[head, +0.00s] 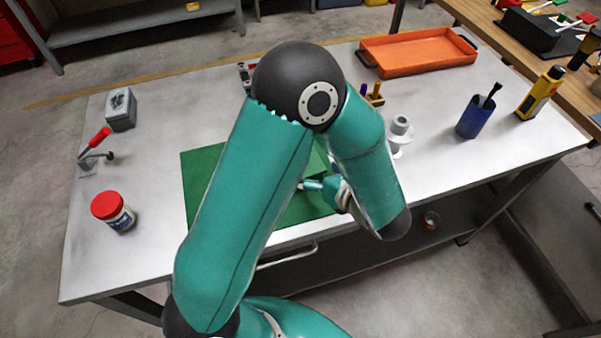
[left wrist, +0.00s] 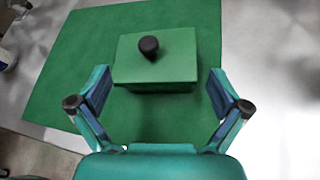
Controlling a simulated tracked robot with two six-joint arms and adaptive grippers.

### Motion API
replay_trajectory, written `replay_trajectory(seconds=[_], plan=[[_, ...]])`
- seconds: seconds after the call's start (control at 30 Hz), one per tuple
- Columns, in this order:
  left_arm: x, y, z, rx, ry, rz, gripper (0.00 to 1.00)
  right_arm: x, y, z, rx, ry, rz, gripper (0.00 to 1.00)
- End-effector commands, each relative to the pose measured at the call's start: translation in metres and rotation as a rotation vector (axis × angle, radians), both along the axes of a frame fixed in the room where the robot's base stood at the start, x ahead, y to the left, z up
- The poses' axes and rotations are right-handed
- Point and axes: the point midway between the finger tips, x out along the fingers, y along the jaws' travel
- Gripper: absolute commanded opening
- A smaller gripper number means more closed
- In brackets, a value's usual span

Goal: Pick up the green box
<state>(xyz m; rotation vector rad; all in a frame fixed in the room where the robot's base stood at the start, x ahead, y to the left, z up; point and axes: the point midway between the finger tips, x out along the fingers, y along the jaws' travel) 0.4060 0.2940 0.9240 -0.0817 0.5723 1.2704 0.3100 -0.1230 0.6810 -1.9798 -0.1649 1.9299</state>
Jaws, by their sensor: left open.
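The green box (left wrist: 155,58) has a black knob (left wrist: 148,45) on top and sits on a green mat (left wrist: 60,70). In the left wrist view my left gripper (left wrist: 160,97) is open and empty. Its two fingers are spread wider than the box, on the near side of it, one toward each side. I cannot tell the height of the fingers over the mat. In the head view my left arm hides most of the box and part of the mat (head: 200,172). My left gripper shows partly there (head: 318,184). My right gripper is not in view.
The bench's front right is clear.

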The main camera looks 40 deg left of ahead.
Motion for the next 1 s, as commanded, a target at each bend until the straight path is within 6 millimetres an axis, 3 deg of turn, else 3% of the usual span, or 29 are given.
replay_trajectory(seconds=[0.3, 0.57, 1.0], plan=[[0.008, 0.037, -0.018, 0.000, 0.002, 0.002, 1.00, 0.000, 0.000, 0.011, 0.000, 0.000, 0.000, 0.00], [0.009, 0.039, -0.020, -0.001, 0.001, 0.001, 1.00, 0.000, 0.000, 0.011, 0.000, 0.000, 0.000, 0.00], [0.008, 0.039, -0.021, -0.002, 0.003, 0.004, 0.30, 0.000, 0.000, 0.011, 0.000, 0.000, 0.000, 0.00]])
